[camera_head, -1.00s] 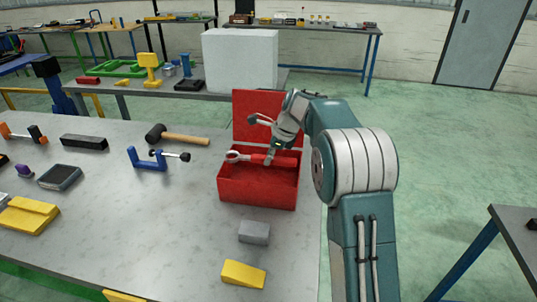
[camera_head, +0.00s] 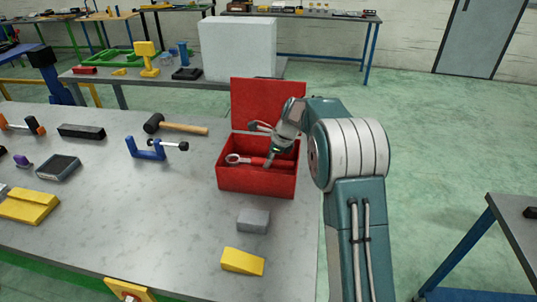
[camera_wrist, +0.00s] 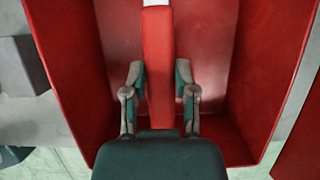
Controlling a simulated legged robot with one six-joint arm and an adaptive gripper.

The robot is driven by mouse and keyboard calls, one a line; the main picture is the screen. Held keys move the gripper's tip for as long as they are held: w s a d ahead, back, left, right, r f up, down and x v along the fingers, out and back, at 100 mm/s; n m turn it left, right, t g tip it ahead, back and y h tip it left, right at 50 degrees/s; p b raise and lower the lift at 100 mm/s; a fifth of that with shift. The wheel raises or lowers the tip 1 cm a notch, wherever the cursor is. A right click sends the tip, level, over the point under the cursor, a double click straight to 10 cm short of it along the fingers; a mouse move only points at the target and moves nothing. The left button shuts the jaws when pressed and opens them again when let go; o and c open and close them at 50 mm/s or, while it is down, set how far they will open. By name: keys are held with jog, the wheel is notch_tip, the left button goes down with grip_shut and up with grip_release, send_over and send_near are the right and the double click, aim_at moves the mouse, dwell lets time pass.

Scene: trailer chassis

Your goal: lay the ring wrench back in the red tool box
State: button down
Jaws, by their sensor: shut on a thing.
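The red tool box (camera_head: 255,182) stands open near the right end of the grey table, its lid (camera_head: 250,100) raised at the back. The ring wrench (camera_head: 233,159) has a silver ring end and a red handle. My gripper (camera_head: 268,162) is shut on the red handle and holds the wrench lengthwise within the box opening, ring end to the left. In the wrist view my gripper (camera_wrist: 160,78) has a finger on each side of the red handle (camera_wrist: 158,50), with the box's red walls around it. I cannot tell whether the wrench touches the box floor.
A grey block (camera_head: 254,220) and a yellow wedge (camera_head: 242,262) lie in front of the box. A blue clamp (camera_head: 150,150) and a mallet (camera_head: 180,128) lie to its left. A white block (camera_head: 238,48) stands on the table behind.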

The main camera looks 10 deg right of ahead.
jog(key=shift+f, duration=2.15)
jog(key=shift+c, duration=1.6)
grip_release()
jog(key=o, duration=0.3)
jog(key=shift+r, duration=4)
